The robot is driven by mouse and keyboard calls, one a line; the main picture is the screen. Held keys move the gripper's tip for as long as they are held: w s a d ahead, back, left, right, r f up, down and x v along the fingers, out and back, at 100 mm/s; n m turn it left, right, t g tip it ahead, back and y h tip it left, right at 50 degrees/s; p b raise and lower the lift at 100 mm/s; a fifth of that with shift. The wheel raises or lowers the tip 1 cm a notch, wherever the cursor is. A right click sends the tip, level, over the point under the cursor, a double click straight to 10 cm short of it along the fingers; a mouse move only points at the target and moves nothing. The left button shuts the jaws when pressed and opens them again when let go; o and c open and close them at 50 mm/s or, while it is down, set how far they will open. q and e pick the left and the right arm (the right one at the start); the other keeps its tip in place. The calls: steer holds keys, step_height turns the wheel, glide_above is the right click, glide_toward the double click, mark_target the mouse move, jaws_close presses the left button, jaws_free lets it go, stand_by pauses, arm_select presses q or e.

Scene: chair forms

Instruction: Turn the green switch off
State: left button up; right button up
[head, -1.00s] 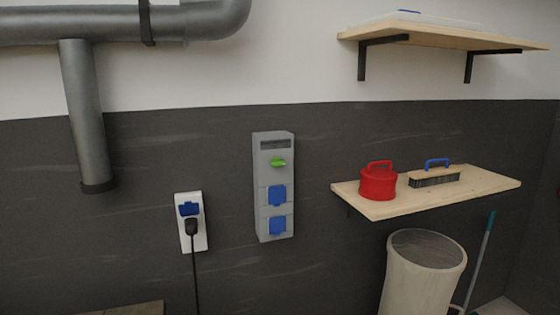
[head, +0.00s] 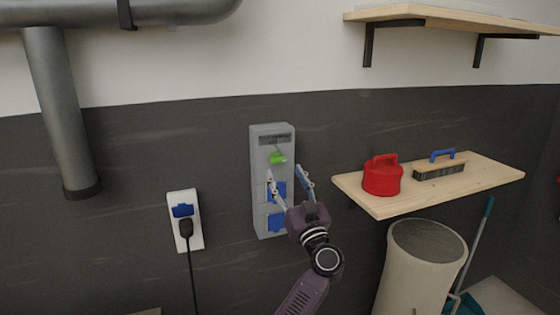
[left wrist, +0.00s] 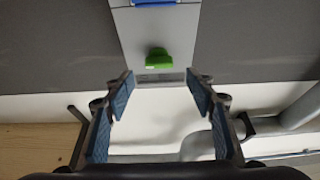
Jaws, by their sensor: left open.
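The green switch (head: 278,158) sticks out from the upper part of a grey wall box (head: 260,143), below a dark display strip. In the left wrist view, which is turned upside down, the green switch (left wrist: 159,58) is seen straight ahead, beyond and between the fingers. My left gripper (head: 286,172) is open and empty in front of the box, its fingertips just below the switch in the head view. No contact with the switch shows. The gripper (left wrist: 160,85) hides part of the box's blue socket covers. My right gripper is in no view.
A white socket (head: 183,233) with a black plug and cable is left of the box. To the right, a wooden shelf (head: 470,188) holds a red canister (head: 382,178) and a brush (head: 439,170); a bin (head: 420,275) stands below. Grey pipes (head: 60,110) run at upper left.

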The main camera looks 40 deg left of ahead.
mark_target(279, 161)
arm_select(q)
steer(key=x, duration=0.4)
steer(key=shift+w+p, duration=0.1)
steer(key=shift+p, duration=0.3)
steer(key=shift+w+a+r, duration=0.1)
steer(key=shift+w+a, duration=0.05)
steer(key=shift+a, duration=0.25)
steer(key=c, duration=1.2)
steer(key=shift+o, duration=0.2)
